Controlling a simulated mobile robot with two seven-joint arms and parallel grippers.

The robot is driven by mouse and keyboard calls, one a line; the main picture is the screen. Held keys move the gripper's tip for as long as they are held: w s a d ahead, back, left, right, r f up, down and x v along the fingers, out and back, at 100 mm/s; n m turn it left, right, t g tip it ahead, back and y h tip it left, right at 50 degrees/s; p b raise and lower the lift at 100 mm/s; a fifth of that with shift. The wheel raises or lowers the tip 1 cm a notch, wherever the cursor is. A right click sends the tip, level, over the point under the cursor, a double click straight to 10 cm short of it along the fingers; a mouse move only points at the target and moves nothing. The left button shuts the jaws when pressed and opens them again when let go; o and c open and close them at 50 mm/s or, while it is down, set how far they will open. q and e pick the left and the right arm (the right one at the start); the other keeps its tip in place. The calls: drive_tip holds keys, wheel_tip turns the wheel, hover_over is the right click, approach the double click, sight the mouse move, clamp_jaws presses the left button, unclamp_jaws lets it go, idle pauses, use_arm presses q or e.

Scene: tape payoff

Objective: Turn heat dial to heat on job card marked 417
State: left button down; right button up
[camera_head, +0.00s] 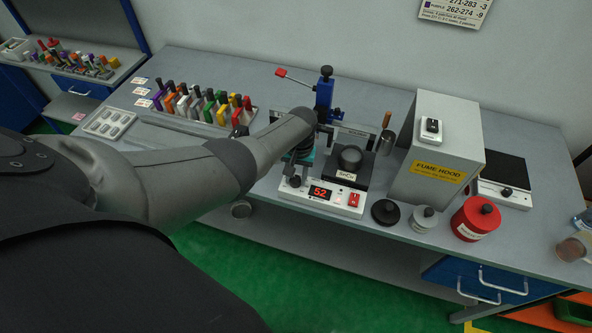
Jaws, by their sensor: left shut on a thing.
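A white hotplate (335,203) stands at the front edge of the bench, with a red display (320,192) that reads 52 and a red switch (354,199). Its black heat dial (295,181) is at the left of the display. My left arm reaches over from the left, and my left gripper (295,171) points down at the dial and is shut on it; the wrist partly hides the fingers. A dark pot labelled SnCu (349,162) sits on the plate. Small cards (141,91) lie at the left of the bench, too small to read. My right gripper is out of view.
A blue stand with a red-tipped lever (323,92) is behind the hotplate. A fume hood (435,150) stands right of it. A black weight (385,212), a grey pot (424,219) and a red canister (475,218) line the front edge. Coloured tools (205,102) stand in a rack.

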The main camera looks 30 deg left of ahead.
sight(296, 180)
use_arm(q)
drive_tip(key=m, duration=0.4)
drive_tip(key=shift+s+m+p, duration=0.1)
drive_tip(key=shift+m+p, duration=0.2)
drive_tip(key=shift+m, duration=0.1)
drive_tip(key=m, duration=0.4)
idle(0.4)
drive_tip(key=shift+c, duration=2.3)
unclamp_jaws()
drive_tip(key=shift+t, duration=0.3)
wheel_tip(296, 180, up, 6)
drive_tip(key=p, duration=0.3)
drive_tip(key=shift+d+f+p, duration=0.1)
drive_tip(key=shift+f+p, duration=0.15)
drive_tip(key=shift+p, duration=0.1)
wheel_tip(296, 180, up, 10)
drive_tip(key=shift+s+d+f, duration=0.15)
drive_tip(key=shift+s+d, duration=0.05)
drive_tip(key=shift+d, duration=0.1)
